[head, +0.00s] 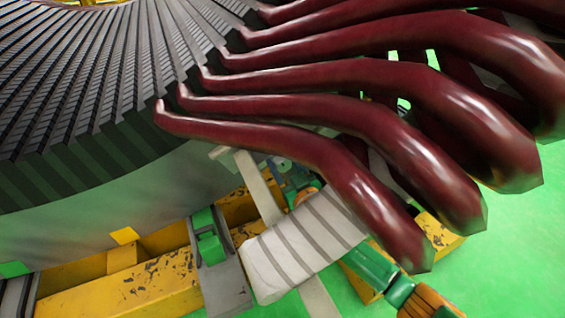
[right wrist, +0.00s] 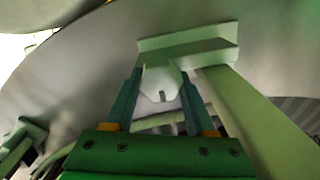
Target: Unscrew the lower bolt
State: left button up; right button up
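The lower bolt (right wrist: 161,84) shows in the right wrist view as a pale, faceted head with a small dark slot, just under a light green-grey bracket (right wrist: 190,48). My right gripper (right wrist: 161,72) has its two teal fingers on either side of the bolt head. The head nearly fills the space between the fingertips; whether they press on it I cannot tell. In the head view my right gripper (head: 290,180) is below the stator's rim, partly covered by the dark red coils. The bolt cannot be made out there. My left gripper is out of view.
Dark red winding bars (head: 330,150) hang over my right arm on the right. The grey toothed stator (head: 80,90) fills the upper left. A pale ribbed roll (head: 300,245), a slanted pale strut and worn yellow beams (head: 150,290) lie close below. Green floor shows at the lower right.

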grip_shut()
jog(key=shift+n, duration=0.3)
jog(key=n, duration=0.2)
jog(key=shift+n, duration=0.3)
jog(key=shift+a+n, duration=0.1)
jog(key=shift+n, duration=0.9)
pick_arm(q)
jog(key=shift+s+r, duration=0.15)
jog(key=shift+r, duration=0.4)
pick_arm(e)
jog(key=shift+n, duration=0.9)
